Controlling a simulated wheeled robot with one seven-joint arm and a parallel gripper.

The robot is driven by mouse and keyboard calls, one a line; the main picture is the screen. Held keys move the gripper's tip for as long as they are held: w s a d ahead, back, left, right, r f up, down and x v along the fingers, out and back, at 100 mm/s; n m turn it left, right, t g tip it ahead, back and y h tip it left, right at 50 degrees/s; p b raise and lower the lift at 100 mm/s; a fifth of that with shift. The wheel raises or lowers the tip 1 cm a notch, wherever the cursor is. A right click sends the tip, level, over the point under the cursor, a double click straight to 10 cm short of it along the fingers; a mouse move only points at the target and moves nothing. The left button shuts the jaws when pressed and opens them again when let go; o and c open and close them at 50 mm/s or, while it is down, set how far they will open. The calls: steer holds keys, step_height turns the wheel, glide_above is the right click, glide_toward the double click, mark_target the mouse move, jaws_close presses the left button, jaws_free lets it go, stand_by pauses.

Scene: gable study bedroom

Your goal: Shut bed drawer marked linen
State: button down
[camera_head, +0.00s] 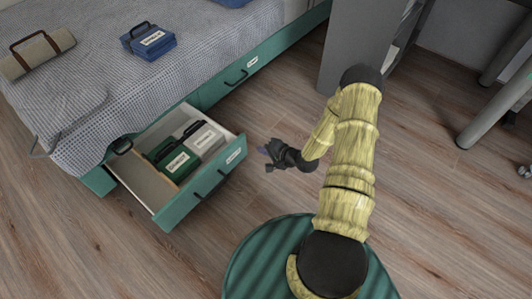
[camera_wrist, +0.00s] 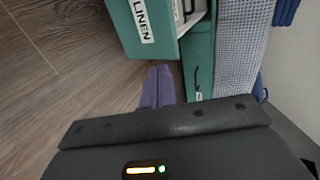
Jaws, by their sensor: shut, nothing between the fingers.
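The green bed drawer (camera_head: 185,212) stands pulled out from under the bed, with a dark bar handle and a white label on its front. In the wrist view the label on the drawer front (camera_wrist: 143,20) reads LINEN. Inside lie a green case (camera_head: 168,160) and a light grey case (camera_head: 203,137). My gripper (camera_head: 264,151) is shut and empty, just right of the drawer front's label end, with a gap of floor between. Its purple fingers also show in the wrist view (camera_wrist: 158,85), below the drawer front.
A second bed drawer (camera_head: 222,88) with a white label is shut farther along the bed. On the grey bedspread (camera_head: 95,85) lie a blue case (camera_head: 150,42) and a beige roll (camera_head: 38,53). A grey desk (camera_head: 350,50) stands behind my arm. Wooden floor (camera_head: 275,105) around the drawer is clear.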

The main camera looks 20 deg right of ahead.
steer(key=b, duration=0.5)
glide_toward(240, 142)
steer(key=x, duration=0.5)
steer(key=shift+s+d+f, duration=0.1)
steer(key=shift+s+f, duration=0.15)
steer(key=shift+f, duration=0.1)
steer(key=shift+w, duration=0.35)
steer(key=shift+w+a+r+b, duration=0.2)
steer(key=shift+w+a+b, duration=0.15)
steer(key=shift+a, duration=0.1)
